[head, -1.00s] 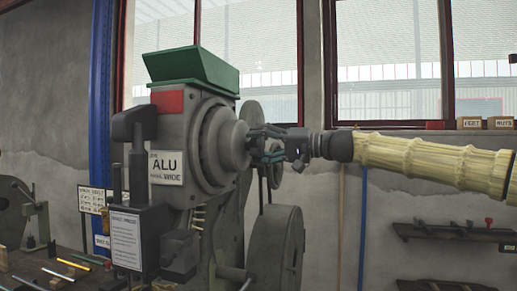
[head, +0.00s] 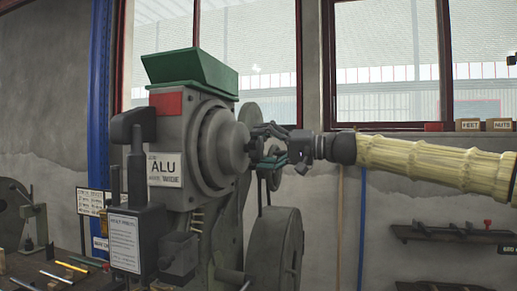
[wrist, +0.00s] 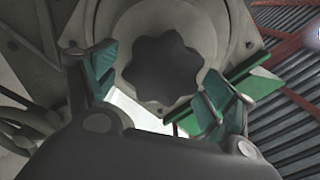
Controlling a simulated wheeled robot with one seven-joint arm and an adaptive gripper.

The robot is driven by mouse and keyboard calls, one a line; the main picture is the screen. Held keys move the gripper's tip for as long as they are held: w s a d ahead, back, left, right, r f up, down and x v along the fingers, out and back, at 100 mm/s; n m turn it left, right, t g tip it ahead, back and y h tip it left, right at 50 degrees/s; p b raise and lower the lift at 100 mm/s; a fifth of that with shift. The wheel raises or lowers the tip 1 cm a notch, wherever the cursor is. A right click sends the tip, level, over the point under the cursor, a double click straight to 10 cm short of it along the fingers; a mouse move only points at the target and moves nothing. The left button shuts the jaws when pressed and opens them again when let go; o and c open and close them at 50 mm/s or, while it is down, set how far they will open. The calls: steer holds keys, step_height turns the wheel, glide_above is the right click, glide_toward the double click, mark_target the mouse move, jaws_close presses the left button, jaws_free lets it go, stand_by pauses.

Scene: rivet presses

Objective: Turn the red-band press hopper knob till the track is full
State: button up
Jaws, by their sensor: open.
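The red-band press (head: 185,150) is grey, with a red band (head: 166,103), an "ALU WIDE" label and a green hopper (head: 190,68) on top. A round stepped drum (head: 215,140) sticks out of its right side. The dark lobed hopper knob (wrist: 163,70) faces the wrist camera in a pale round housing. My gripper (head: 258,138) is at the drum's outer end. In the wrist view my gripper (wrist: 160,85) is open, its green-padded fingers on either side of the knob; contact cannot be told. A few brass-coloured pieces (head: 197,218) show below the drum; the track's fill is unclear.
A grey wheel (head: 275,250) stands below my gripper. A dark lever and a post with a notice (head: 124,242) stand at the press's front. A wall shelf (head: 450,235) and small labelled boxes (head: 485,125) are at right. Loose rods lie on the bench at lower left.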

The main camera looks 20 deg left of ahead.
steer(key=d, duration=1.1)
steer(key=shift+s, duration=0.2)
